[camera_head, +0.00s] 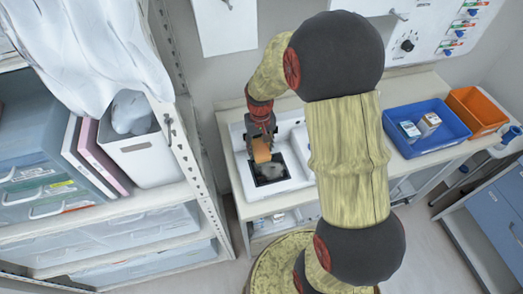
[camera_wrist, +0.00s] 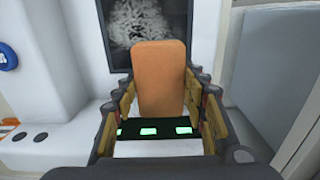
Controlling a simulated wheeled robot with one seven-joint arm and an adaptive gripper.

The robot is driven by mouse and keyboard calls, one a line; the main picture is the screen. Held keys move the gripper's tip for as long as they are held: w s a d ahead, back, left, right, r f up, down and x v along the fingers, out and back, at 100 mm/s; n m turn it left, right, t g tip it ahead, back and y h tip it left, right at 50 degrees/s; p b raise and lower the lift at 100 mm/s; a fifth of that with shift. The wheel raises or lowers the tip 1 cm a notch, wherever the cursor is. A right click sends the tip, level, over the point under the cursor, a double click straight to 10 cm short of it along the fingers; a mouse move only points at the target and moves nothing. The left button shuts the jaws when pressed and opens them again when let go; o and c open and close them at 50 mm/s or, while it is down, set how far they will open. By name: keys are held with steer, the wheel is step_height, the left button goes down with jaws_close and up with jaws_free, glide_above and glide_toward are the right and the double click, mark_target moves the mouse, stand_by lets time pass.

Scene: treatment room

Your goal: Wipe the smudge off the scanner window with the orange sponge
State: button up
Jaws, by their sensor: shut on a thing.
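The orange sponge (camera_wrist: 160,75) is upright between the fingers of my gripper (camera_wrist: 160,100) in the wrist view, and the gripper is shut on it. In the head view the sponge (camera_head: 262,151) shows below my gripper (camera_head: 261,142), over the far part of the dark scanner window (camera_head: 270,172). The window also shows in the wrist view (camera_wrist: 120,35), behind the sponge, with a pale grey mottled smudge (camera_wrist: 140,22) on it. The sponge hides part of the window. I cannot tell whether the sponge touches the glass.
The white scanner housing (camera_head: 241,178) stands on a counter. Green lights (camera_wrist: 148,131) show on a dark strip in the wrist view. A blue tray (camera_head: 425,143) with small boxes and an orange bin (camera_head: 477,108) stand to the right. A shelf upright (camera_head: 182,150) stands close on the left.

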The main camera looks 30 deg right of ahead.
steer(key=shift+r+p, duration=1.35)
steer(key=shift+r, duration=0.85)
steer(key=shift+s+a+r+p, duration=0.1)
steer(key=shift+a+r+p, duration=0.1)
steer(key=shift+p, duration=0.15)
